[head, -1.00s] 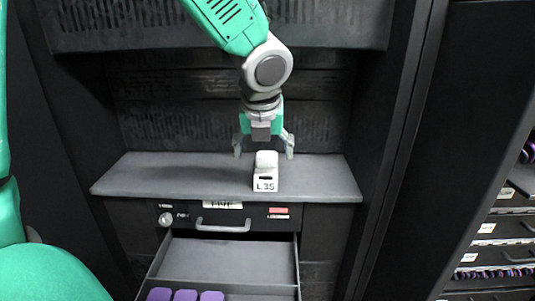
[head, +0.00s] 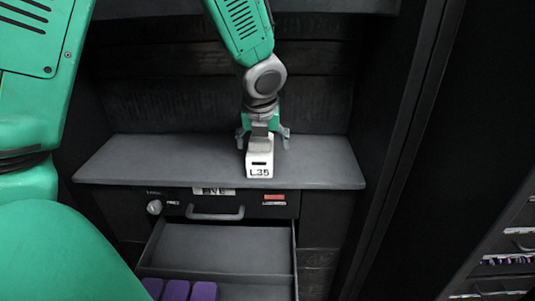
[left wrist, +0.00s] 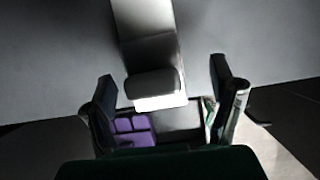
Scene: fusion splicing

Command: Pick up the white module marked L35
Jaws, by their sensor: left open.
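The white module marked L35 (head: 259,168) stands upright on the grey shelf (head: 125,160), its label facing me. My left gripper (head: 264,141) is open and points down over the module's rear part. Its fingers are spread to either side of the module. In the left wrist view the module (left wrist: 160,103) lies between the two open fingers (left wrist: 163,92), with a gap on each side and its lower end in bright light. I cannot tell whether the fingertips touch the shelf. My right gripper is in no view.
Below the shelf, an open drawer (head: 220,248) holds purple blocks (head: 177,290) at its near end. A handle (head: 215,214) is on the front under the shelf. Dark cabinet walls stand behind and to the right. The shelf is clear on both sides of the module.

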